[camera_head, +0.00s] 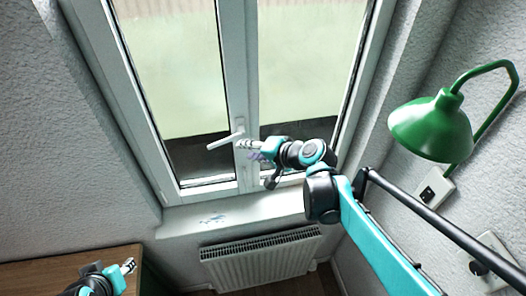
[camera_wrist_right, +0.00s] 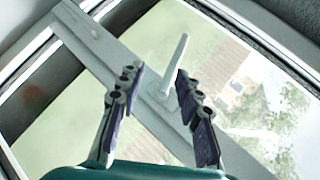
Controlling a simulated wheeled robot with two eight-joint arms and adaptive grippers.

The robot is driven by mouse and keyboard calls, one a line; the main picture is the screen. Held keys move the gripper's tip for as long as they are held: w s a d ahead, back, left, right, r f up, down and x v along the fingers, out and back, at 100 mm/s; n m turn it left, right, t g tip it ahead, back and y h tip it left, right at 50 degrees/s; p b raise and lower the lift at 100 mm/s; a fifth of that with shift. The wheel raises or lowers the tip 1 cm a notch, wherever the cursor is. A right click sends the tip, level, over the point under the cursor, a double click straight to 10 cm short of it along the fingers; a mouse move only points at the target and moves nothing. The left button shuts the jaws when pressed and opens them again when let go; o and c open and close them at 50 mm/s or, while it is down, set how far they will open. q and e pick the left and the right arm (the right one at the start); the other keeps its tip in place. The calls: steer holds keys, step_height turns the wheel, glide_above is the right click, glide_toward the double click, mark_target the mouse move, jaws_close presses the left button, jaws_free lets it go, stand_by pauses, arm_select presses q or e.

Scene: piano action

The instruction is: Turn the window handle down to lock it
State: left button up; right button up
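The white window handle (camera_head: 224,140) is on the middle post of the closed double window. Its lever sticks out to the left, close to level, with the free end a little lower. In the right wrist view the handle (camera_wrist_right: 174,65) shows ahead of and between my fingers, nearer the right finger, with a gap on both sides. My right gripper (camera_head: 246,149) is just right of and below the handle's base in the head view; in its wrist view the gripper (camera_wrist_right: 159,76) is open and empty. My left gripper (camera_head: 128,266) is low at the left, its opening too small to judge.
The window sill (camera_head: 265,206) and a white radiator (camera_head: 262,262) lie below the window. A green wall lamp (camera_head: 432,128) hangs at the right, above a wall socket (camera_head: 433,190). A wooden surface (camera_head: 35,276) is at the lower left, near my left arm.

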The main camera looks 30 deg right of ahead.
arm_select(q)
steer(key=shift+s, duration=0.1)
arm_select(e)
steer(key=v, duration=0.8)
steer(key=shift+s, duration=0.35)
steer(key=shift+r, duration=0.1)
